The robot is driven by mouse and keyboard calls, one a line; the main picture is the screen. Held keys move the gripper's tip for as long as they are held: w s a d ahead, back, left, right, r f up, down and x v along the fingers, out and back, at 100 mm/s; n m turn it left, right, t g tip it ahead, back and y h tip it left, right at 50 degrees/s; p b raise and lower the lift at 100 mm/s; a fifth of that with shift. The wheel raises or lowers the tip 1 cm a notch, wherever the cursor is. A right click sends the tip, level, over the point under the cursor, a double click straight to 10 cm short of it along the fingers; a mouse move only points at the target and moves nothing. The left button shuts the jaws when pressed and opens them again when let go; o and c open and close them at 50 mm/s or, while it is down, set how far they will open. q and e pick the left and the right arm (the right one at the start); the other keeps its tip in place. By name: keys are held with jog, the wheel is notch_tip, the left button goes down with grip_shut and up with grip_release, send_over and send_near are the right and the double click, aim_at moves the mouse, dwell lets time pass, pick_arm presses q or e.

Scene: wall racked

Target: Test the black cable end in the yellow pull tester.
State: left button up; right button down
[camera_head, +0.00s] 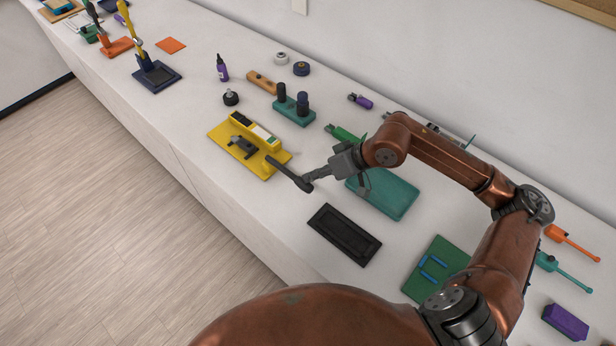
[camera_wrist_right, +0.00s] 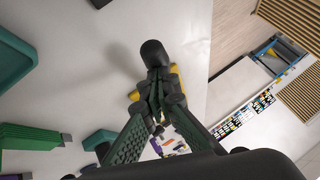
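The yellow pull tester (camera_head: 215,134) stands on the counter left of the picture's middle, with a dark clamp part (camera_head: 240,147) on its base. Its black lever (camera_head: 283,172) reaches out toward the lower right. My right gripper (camera_head: 308,184) is at the lever's outer end. In the right wrist view its fingers (camera_wrist_right: 163,92) close around the black lever, whose rounded end (camera_wrist_right: 154,53) sticks out beyond them. Much of the tester is hidden behind the lever and fingers there. I cannot make out the black cable end for certain. My left gripper is not in view.
A black tray (camera_head: 312,223) lies in front of the gripper, and a teal case (camera_head: 400,207) lies under my right arm. A teal stand (camera_head: 283,110) with dark cylinders is behind the tester. A green board (camera_head: 418,292) lies further right. Counter left of the tester is mostly clear.

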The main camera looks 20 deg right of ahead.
jog(key=shift+s+d+f, duration=0.1)
jog(key=shift+s+f, duration=0.05)
jog(key=shift+f, duration=0.1)
jog(key=w+r+v, duration=0.1)
jog(key=w+v, duration=0.1)
jog(key=v, duration=1.1)
jog(key=shift+s+r, duration=0.1)
dwell(1.2)
